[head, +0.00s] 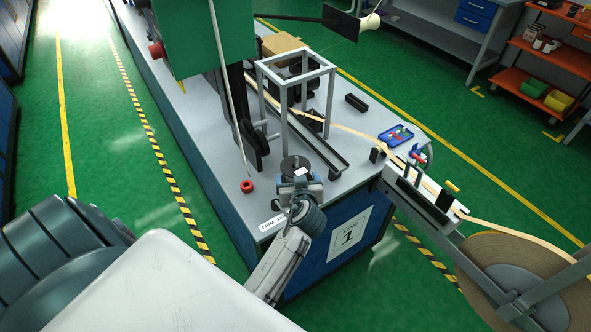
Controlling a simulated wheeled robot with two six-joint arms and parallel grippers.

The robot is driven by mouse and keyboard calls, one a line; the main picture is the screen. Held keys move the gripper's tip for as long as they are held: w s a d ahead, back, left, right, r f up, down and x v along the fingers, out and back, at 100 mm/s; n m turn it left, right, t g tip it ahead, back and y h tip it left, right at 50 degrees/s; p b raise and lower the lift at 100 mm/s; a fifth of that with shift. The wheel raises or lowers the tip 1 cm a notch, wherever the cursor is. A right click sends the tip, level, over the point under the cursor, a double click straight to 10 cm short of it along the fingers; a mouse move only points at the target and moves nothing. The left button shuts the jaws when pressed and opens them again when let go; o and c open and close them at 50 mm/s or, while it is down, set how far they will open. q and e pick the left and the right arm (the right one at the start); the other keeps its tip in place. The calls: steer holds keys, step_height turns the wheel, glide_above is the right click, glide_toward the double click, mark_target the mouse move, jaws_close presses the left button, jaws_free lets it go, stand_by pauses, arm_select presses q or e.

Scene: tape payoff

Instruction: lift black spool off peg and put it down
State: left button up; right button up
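A black spool (294,164) shows as a dark round disc near the front end of the grey bench (330,190), with a small dark stub rising above it. My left gripper (299,174) is right at the spool's near side and overlaps it in the head view. The fingers are small and partly hidden by the wrist, so I cannot tell whether they are open or shut on the spool. The peg under the spool is hidden. My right gripper is not in view.
A blue tray (396,135) lies at the right. A large tape reel (520,270) stands at the lower right.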

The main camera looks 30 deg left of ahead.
mark_target(296, 170)
arm_select(q)
steer(key=p+x, duration=0.1)
steer(key=x, duration=0.3)
steer(key=shift+w+a, duration=0.15)
steer(key=shift+w, duration=0.1)
steer(key=shift+w+a+f+p, duration=0.35)
steer(key=shift+w+a+f, duration=0.05)
steer(key=shift+w, duration=0.05)
steer(key=shift+c, duration=0.8)
steer(key=shift+r, duration=0.1)
steer(key=c, duration=1.2)
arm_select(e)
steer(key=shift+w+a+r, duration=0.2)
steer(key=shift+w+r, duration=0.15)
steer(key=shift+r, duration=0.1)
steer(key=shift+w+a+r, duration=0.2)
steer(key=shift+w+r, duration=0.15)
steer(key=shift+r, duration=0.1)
arm_select(q)
steer(key=shift+r, duration=0.15)
